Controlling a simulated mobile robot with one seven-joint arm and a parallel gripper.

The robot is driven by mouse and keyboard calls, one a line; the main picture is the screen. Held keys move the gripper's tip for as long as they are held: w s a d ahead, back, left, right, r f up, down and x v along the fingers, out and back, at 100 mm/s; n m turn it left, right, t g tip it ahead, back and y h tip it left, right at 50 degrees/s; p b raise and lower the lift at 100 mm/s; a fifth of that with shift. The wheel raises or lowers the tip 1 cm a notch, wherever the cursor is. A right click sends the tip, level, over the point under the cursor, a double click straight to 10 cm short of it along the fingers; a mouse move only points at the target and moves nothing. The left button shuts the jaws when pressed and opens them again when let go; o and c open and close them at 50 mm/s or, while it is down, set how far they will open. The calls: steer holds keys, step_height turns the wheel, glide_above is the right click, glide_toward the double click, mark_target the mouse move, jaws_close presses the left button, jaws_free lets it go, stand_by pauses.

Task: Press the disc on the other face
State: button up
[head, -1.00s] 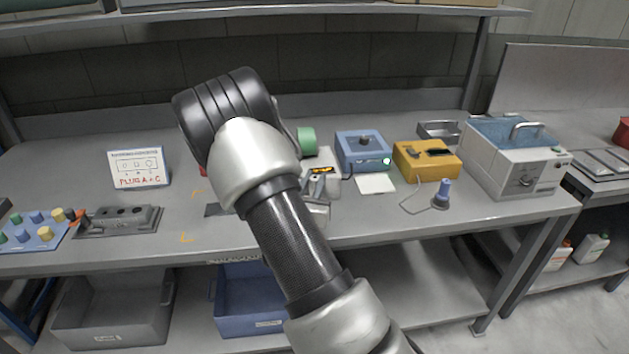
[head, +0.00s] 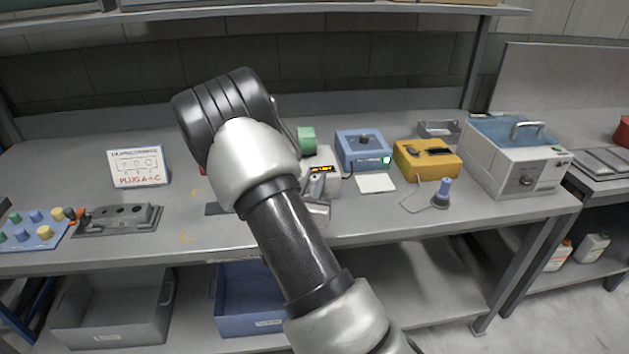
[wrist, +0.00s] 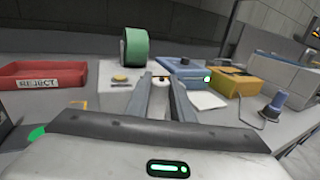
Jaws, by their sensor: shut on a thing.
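My gripper (wrist: 159,82) reaches forward in the wrist view, its two fingers close together on a small brown-topped thing (wrist: 158,75). The shape of that thing is mostly hidden by the fingers. In the head view my arm hides most of the gripper.
A green roll (wrist: 134,47) stands behind the fingertips. A blue box (head: 362,150) with a glowing green light and a yellow box (head: 427,158) stand to the right. A red REJECT tray (wrist: 42,76) is at left in the wrist view. A sign (head: 139,166) stands on the bench.

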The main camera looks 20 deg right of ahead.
stand_by(0.3)
step_height(320, 180, up, 7)
steer(key=p, duration=0.5)
stand_by(0.5)
steer(key=shift+o, duration=1)
steer(key=shift+c, duration=0.9)
steer(key=shift+a, duration=0.1)
